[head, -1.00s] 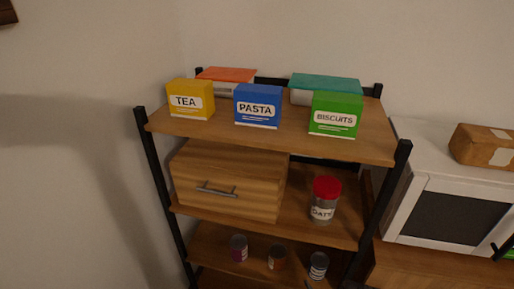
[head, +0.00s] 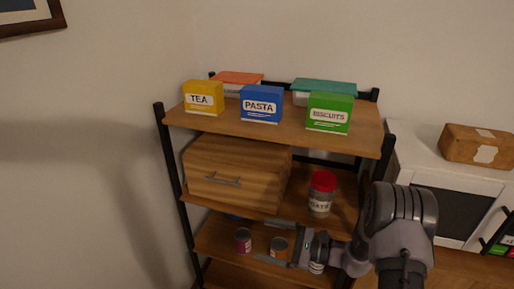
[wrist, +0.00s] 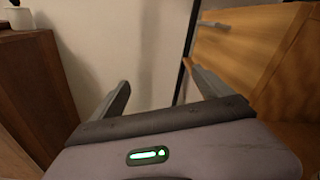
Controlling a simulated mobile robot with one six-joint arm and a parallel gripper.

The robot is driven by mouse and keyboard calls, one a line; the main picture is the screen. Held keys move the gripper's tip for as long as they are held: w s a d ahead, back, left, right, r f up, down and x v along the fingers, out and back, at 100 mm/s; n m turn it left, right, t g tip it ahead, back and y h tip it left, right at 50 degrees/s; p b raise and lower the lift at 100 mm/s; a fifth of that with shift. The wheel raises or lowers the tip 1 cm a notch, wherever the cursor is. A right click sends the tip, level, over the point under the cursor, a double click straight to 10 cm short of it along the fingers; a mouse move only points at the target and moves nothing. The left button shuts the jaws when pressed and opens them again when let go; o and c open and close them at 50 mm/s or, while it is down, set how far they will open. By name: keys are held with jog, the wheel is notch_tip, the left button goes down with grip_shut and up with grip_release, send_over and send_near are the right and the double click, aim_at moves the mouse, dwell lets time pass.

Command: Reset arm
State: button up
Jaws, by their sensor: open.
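My gripper (head: 274,242) is in front of the lower part of the shelf unit in the head view, with my arm reaching in from the lower right. Its two fingers are apart, above and below a small can (head: 279,246) in the picture; whether they are near that can in depth is unclear. The wrist view shows the open fingers (wrist: 157,77) with nothing between them, and the wall behind. My arm partly hides another can (head: 316,267).
The shelf unit (head: 360,141) holds tea, pasta and biscuits boxes on top, a wooden drawer box (head: 236,165) and an oats jar (head: 321,195) below. A purple-red can (head: 243,240) stands lower. A microwave (head: 455,212) bears a brown package (head: 475,146) at right.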

jog(key=s+a+r+n+g+h, duration=0.3)
jog(key=s+r+n+g+h, duration=0.45)
jog(key=s+r, duration=0.8)
jog(key=s+d+r+n+t+h, duration=0.3)
jog(key=s+d, duration=0.1)
jog(key=s, duration=0.2)
jog(key=s+d+r+n+t+h, duration=0.3)
jog(key=s+d+t+h, duration=0.1)
jog(key=s+d, duration=0.1)
jog(key=shift+s+d, duration=0.2)
jog(key=shift+s, duration=0.35)
jog(key=shift+c, duration=0.2)
